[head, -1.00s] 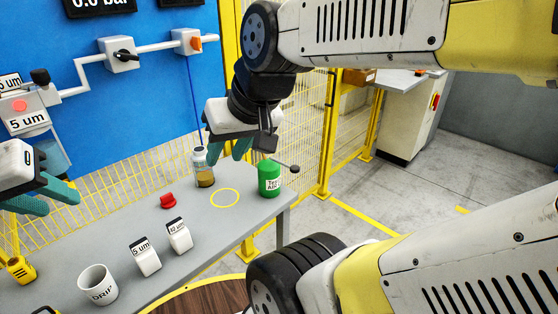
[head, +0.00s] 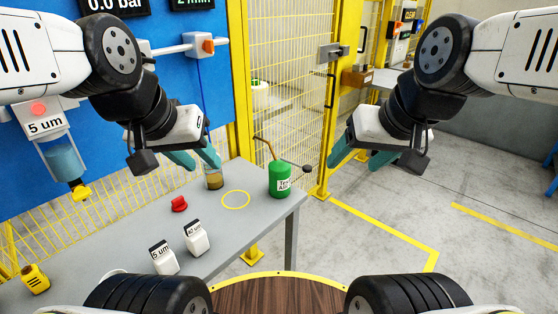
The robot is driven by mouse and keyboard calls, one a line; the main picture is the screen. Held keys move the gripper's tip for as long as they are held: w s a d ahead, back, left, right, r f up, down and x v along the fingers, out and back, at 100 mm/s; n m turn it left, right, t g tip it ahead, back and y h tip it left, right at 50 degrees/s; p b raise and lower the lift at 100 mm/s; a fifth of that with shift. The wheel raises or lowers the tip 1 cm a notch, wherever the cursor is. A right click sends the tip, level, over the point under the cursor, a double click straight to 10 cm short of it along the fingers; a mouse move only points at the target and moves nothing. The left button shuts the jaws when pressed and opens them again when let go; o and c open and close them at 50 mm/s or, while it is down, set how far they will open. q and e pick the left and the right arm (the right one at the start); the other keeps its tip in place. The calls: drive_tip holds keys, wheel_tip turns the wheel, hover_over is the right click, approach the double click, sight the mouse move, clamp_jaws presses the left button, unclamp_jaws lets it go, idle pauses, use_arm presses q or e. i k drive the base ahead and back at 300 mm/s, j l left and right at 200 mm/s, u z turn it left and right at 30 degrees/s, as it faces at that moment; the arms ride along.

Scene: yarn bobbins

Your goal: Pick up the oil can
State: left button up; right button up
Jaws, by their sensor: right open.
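The green oil can (head: 280,181), with a white label and a thin brownish spout, stands upright on the right end of the grey table (head: 262,226). A thin rod with a dark knob shows at its right. My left gripper (head: 195,161) is left of the can, its teal fingers apart and empty. One finger hides the top of a bottle of brown liquid (head: 214,180). My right gripper (head: 356,159) is right of the can, open and empty, beyond the table's right edge in the picture. Neither gripper appears to touch the can.
A yellow ring mark (head: 236,200) lies left of the can. A red part (head: 179,204) and two white filter boxes (head: 197,239) (head: 164,258) stand further left. A yellow part (head: 35,279) is at the far left. Yellow mesh fencing (head: 290,110) rises behind the table.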

sight(280, 173)
drive_tip(key=i+l, duration=0.15)
drive_tip(key=l, duration=0.25)
drive_tip(key=i+l, duration=0.15)
drive_tip(key=l, duration=0.25)
drive_tip(key=i+l, duration=0.15)
drive_tip(key=l, duration=0.3)
drive_tip(key=u, duration=0.4)
drive_tip(key=l+u, duration=0.15)
drive_tip(key=u, duration=0.6)
drive_tip(key=l+u, duration=0.15)
drive_tip(key=u, duration=0.25)
